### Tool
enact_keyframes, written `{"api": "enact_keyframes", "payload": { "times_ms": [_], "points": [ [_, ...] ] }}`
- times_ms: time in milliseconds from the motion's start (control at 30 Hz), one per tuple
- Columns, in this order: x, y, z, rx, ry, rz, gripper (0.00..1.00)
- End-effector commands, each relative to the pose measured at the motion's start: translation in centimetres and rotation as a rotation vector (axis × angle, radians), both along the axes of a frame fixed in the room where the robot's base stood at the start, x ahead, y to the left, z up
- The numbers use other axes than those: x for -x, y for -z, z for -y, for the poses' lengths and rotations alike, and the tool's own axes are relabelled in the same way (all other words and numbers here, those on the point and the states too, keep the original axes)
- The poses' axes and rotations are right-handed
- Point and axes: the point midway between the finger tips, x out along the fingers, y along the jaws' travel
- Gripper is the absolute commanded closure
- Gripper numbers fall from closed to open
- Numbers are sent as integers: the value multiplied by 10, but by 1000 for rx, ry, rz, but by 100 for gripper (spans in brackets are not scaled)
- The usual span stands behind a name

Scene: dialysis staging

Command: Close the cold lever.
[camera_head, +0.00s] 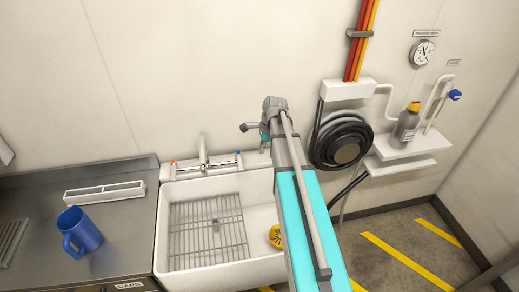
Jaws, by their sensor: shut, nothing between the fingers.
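The tap (203,158) stands on the back ledge of the white sink. Its cold lever, marked blue (238,156), is at the right end of the tap body. A red-marked lever (173,165) is at the left end. The cold lever is small in view, and I cannot tell how far it is turned. My gripper (247,127) shows small and dark at the end of my arm, above and slightly right of the cold lever in the picture. It looks shut and empty, apart from the lever. My arm hides the right part of the sink.
The white sink (163,235) holds a wire rack (207,232) and a yellow round item (275,237). A blue mug (80,230) and a white tray (104,192) are on the steel counter (125,235). A coiled black hose (341,140) hangs at right, beside a shelf with a bottle (406,126).

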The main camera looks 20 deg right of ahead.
Motion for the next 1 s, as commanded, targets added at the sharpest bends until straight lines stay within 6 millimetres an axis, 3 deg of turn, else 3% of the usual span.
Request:
{"api": "enact_keyframes", "payload": {
  "times_ms": [33,300,1000],
  "points": [
    [0,-9,1,0,0,0,100],
    [1,-23,4,0,-1,0,100],
    [1,-25,4,0,-3,0,100]
  ]
}}
